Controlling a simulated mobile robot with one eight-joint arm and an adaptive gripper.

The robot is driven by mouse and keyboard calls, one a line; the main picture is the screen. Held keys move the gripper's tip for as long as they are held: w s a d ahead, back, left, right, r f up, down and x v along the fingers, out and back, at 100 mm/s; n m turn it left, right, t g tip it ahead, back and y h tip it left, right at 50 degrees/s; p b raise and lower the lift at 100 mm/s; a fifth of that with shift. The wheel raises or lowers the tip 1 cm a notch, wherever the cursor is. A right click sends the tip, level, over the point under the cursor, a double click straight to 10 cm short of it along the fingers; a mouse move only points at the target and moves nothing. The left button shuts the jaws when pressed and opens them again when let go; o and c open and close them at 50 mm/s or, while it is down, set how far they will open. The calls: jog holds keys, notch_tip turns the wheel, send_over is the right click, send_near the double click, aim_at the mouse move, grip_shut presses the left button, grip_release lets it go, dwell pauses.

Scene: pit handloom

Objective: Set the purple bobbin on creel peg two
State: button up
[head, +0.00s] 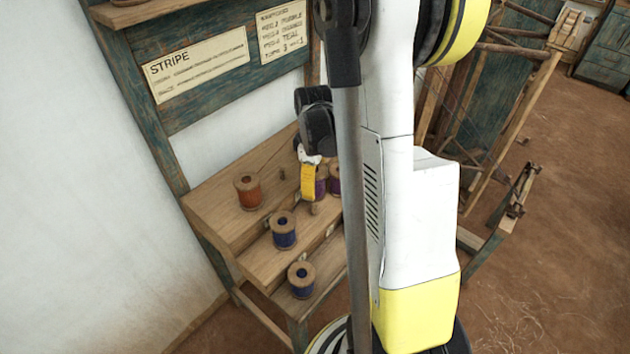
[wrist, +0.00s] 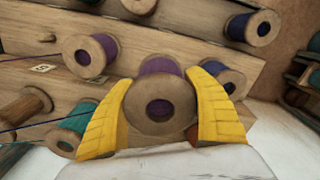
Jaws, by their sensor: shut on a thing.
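My gripper (wrist: 165,112) is shut on a purple bobbin (wrist: 160,67), with a yellow finger on each side of its wooden flange. In the head view my gripper (head: 308,182) is over the upper part of the stepped wooden creel (head: 215,205). A purple bobbin (head: 321,187) shows just beside the yellow finger, partly hidden. A bare peg (head: 313,208) stands just below it, and another (head: 281,173) stands to the left. Whether the held bobbin touches the creel or a peg, I cannot tell. A number tag (wrist: 42,68) on a creel step is too small to read.
An orange bobbin (head: 248,191) and two blue bobbins (head: 284,231) (head: 301,279) stand on the creel's left side. Another purple bobbin (head: 335,180) is partly behind my arm. A teal bobbin (wrist: 75,125) shows in the wrist view. A STRIPE card (head: 196,66) hangs above.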

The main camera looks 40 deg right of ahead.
aim_at(314, 206)
jog(key=shift+f+b, duration=3.55)
jog(key=shift+f, duration=1.05)
jog(key=o, duration=1.6)
jog(key=shift+r, duration=0.1)
jog(key=shift+r+p, duration=2.45)
jog(key=shift+r, duration=1.05)
